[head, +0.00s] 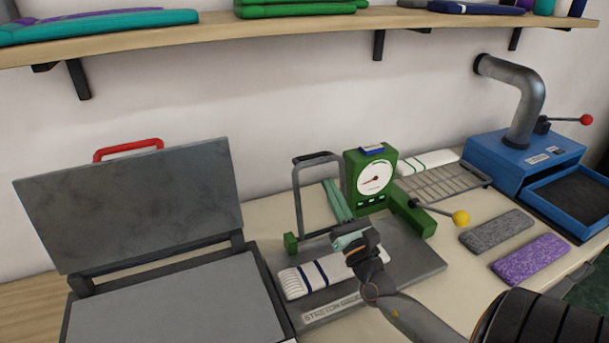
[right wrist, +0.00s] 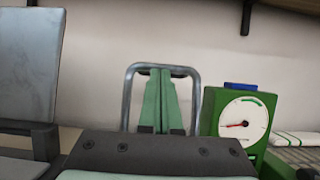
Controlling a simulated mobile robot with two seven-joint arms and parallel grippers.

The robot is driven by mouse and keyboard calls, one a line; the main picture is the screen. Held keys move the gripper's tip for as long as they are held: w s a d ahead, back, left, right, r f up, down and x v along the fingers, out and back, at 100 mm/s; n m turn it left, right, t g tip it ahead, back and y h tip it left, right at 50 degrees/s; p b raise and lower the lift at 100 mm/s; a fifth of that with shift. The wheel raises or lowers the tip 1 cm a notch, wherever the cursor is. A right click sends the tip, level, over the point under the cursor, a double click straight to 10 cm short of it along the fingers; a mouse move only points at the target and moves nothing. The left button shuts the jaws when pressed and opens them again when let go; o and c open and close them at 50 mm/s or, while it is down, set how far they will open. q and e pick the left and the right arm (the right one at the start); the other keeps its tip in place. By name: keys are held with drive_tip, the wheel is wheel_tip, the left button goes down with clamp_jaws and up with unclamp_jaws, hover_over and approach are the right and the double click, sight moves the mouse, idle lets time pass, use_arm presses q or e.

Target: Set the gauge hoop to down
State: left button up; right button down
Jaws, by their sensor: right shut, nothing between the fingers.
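The gauge hoop (head: 297,190) is a grey metal loop standing upright on the stretch gauge, left of its green dial housing (head: 353,163). It also stands upright in the right wrist view (right wrist: 127,95). My right gripper (head: 331,184) has its two teal fingers shut together and empty, pointing at the hoop. In the right wrist view the fingertips (right wrist: 159,74) overlap the hoop opening just below its top bar; I cannot tell whether they touch it. My right wrist hides part of the grey base plate (head: 410,262). My left gripper is not in view.
A white striped knit piece (head: 290,284) lies on the base plate. A lever with a yellow knob (head: 460,217) sticks out right of the dial. An open grey press (head: 130,205) stands left. Grey (head: 497,231) and purple (head: 530,259) pieces lie right. A shelf (head: 290,23) runs above.

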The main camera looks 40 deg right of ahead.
wheel_tip(320, 180, down, 4)
drive_tip(key=b, duration=0.3)
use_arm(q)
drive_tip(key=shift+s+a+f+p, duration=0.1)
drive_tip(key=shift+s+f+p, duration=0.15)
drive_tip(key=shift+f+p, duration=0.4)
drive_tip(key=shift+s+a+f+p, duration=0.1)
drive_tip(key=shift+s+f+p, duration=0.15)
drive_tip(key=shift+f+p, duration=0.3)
use_arm(e)
drive_tip(key=x, duration=0.9)
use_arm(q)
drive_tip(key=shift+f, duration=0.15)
use_arm(e)
drive_tip(key=shift+a, duration=0.1)
